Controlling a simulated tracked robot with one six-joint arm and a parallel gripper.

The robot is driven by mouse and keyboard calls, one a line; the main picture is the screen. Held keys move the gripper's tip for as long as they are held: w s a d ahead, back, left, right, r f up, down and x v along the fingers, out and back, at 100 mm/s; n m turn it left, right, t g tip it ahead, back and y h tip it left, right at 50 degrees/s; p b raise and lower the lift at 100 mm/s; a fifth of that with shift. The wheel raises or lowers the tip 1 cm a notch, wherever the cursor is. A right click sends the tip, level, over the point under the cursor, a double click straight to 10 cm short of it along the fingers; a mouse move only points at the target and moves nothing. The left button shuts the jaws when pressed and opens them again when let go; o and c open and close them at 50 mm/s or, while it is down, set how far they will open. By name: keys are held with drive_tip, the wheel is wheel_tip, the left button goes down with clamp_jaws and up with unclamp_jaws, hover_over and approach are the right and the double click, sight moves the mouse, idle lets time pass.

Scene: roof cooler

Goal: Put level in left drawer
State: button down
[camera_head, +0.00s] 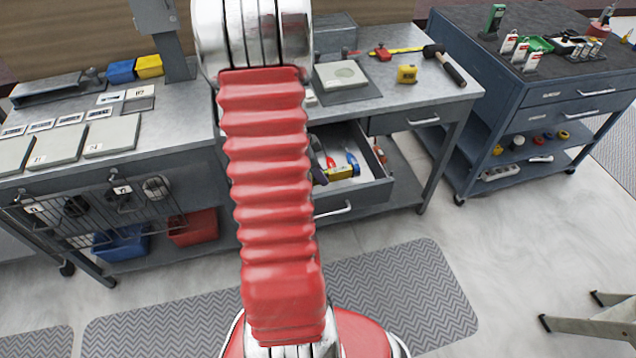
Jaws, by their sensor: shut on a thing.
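The left drawer (345,196) of the right-hand workbench is pulled open, below the bench top. A short yellow bar, which looks like the level (342,173), shows just right of my red arm, inside or just above the drawer; I cannot tell whether it touches the drawer floor. A small dark part of my gripper (319,176) shows at the arm's right edge, shut at the left end of the yellow bar. The rest of the gripper and the drawer's left part are hidden behind my arm.
Red-handled (330,160) and blue-handled (352,162) tools lie in the drawer. On the bench top are a yellow tape measure (407,74), a hammer (445,66) and a grey plate (341,76). The right drawer (420,119) is closed. A blue tool cart (545,95) stands at right.

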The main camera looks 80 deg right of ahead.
drive_tip(key=shift+f, duration=1.05)
drive_tip(key=shift+f, duration=1.85)
drive_tip(key=c, duration=1.6)
unclamp_jaws()
drive_tip(key=shift+f, duration=0.1)
drive_tip(key=shift+c, duration=0.2)
drive_tip(key=v, duration=1.1)
drive_tip(key=shift+r, duration=0.3)
drive_tip(key=shift+w+r, duration=0.15)
drive_tip(key=shift+r, duration=0.15)
